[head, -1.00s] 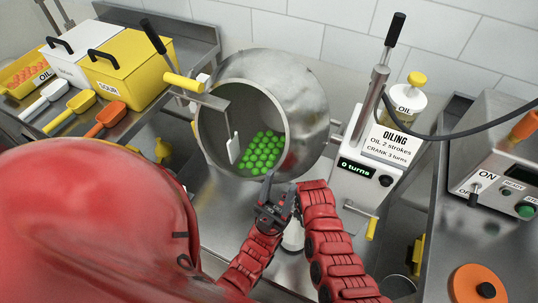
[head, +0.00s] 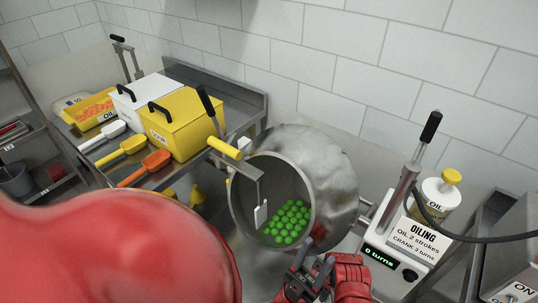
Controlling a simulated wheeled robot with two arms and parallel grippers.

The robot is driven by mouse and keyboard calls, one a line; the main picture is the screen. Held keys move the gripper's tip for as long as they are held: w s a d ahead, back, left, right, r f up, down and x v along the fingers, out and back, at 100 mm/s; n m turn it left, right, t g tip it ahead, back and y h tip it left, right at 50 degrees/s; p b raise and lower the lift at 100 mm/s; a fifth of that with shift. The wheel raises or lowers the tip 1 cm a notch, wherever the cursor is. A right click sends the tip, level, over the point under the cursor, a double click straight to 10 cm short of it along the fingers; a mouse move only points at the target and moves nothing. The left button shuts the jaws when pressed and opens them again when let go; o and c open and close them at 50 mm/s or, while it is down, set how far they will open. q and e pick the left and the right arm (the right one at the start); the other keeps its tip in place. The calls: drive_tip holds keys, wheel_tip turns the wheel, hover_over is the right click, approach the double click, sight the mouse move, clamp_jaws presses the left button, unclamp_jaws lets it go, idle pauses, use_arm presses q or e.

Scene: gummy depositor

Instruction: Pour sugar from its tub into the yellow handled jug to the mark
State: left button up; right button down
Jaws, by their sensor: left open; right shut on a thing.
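I cannot make out a sugar tub or a yellow handled jug with certainty. A lidded white bin (head: 141,100) and a lidded yellow bin (head: 186,125), labelled SOUR, stand on the left bench; the white bin's label is not readable.
Green sweets (head: 288,222) lie in the drum. White (head: 102,135), yellow (head: 122,151) and orange (head: 145,169) scoops lie before the bins. An orange-filled tray (head: 93,108) is at far left. The oiling station (head: 408,245) with its oil bottle (head: 437,195) stands at right. My red body hides the lower left.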

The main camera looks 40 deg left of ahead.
drive_tip(key=s+d+p, duration=0.4)
drive_tip(key=s+p, duration=0.2)
drive_tip(key=p, duration=0.2)
drive_tip(key=shift+s+d+r, duration=0.15)
drive_tip(key=shift+s+d, duration=0.05)
drive_tip(key=shift+d, duration=0.15)
idle(0.7)
